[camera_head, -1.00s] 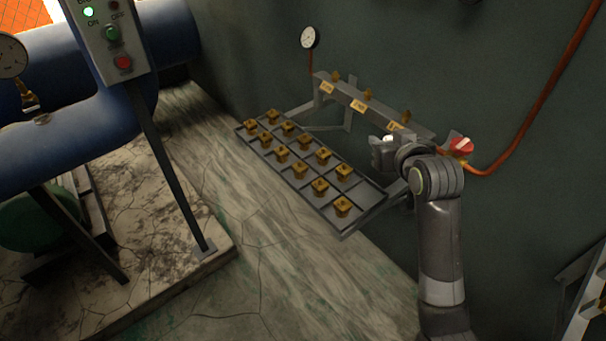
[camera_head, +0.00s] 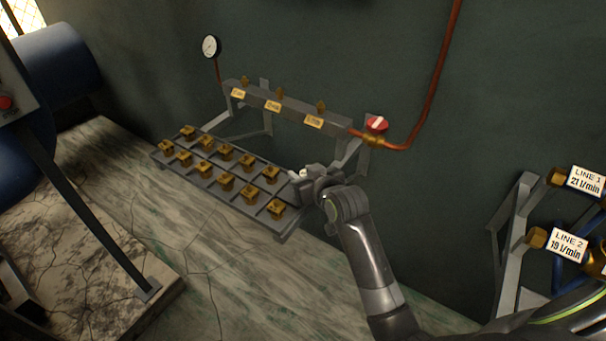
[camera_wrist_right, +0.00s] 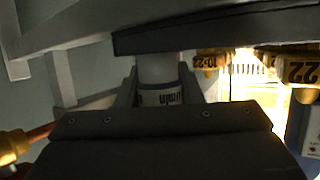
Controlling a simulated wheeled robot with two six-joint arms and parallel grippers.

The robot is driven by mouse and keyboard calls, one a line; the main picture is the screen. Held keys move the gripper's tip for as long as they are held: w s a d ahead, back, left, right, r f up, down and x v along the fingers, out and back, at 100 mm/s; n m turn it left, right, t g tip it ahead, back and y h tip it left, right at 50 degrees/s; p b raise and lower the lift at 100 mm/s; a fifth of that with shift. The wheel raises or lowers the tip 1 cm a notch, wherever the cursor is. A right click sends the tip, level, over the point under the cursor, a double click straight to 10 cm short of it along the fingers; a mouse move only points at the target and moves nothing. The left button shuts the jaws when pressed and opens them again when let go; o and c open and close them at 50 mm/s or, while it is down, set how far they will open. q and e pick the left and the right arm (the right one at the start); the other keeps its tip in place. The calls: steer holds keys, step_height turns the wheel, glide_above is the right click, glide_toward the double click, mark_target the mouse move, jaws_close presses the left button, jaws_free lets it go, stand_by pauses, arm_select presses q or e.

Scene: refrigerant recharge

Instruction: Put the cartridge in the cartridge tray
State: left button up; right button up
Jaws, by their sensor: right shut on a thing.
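My right gripper (camera_head: 300,178) is at the right end of a grey divided tray (camera_head: 283,236), the only tray in view. It also shows in the right wrist view (camera_wrist_right: 160,92), where it is shut on a pale cylindrical cartridge (camera_wrist_right: 160,68) with a printed label. The cartridge's far end is hidden behind a dark grey bar. In the head view only a small white part of the cartridge (camera_head: 296,174) shows. Several brass pieces (camera_head: 226,182) sit in the tray's compartments. I cannot tell whether the cartridge touches the tray. My left gripper is out of view.
A grey manifold bar (camera_head: 290,106) with brass fittings and yellow tags is on the wall behind the tray. A red-handled valve (camera_head: 376,125) and copper pipe are to its right. Labelled flow units (camera_head: 567,245) stand at the right. Floor in front is clear.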

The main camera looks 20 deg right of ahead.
steer(key=shift+f, duration=0.1)
steer(key=o, duration=1)
steer(key=shift+s+d+r, duration=0.1)
steer(key=shift+s+r, duration=0.3)
steer(key=shift+s, duration=0.1)
steer(key=v, duration=1.1)
steer(key=shift+p, duration=0.35)
